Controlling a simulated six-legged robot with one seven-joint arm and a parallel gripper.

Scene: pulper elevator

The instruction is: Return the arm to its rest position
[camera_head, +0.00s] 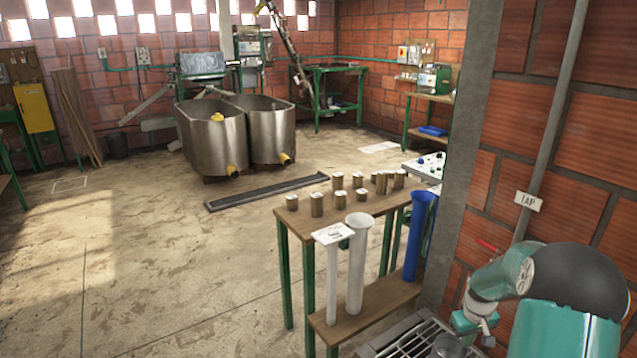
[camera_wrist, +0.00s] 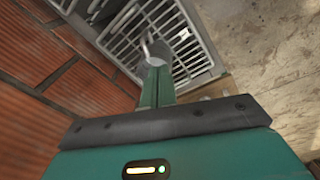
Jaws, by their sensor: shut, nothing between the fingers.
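My arm (camera_head: 575,325) shows at the lower right of the head view, teal and dark, bent beside the brick wall. In the wrist view my gripper (camera_wrist: 157,72) is at the centre, its two teal fingers together with nothing between them. It points toward a metal grate (camera_wrist: 185,68). A small grey metal thing (camera_wrist: 156,48) shows just beyond the fingertips; I cannot tell whether they touch. In the head view the wrist hangs over the same grate (camera_head: 410,338), and part of the hand is hard to make out.
A wooden stand (camera_head: 375,305) with several small tins, two white tubes (camera_head: 357,262) and a blue tube (camera_head: 418,235) stands left of my arm. A brick wall (camera_head: 585,130) with a TAP sign (camera_head: 528,201) is close by. Open floor (camera_head: 150,270) lies left.

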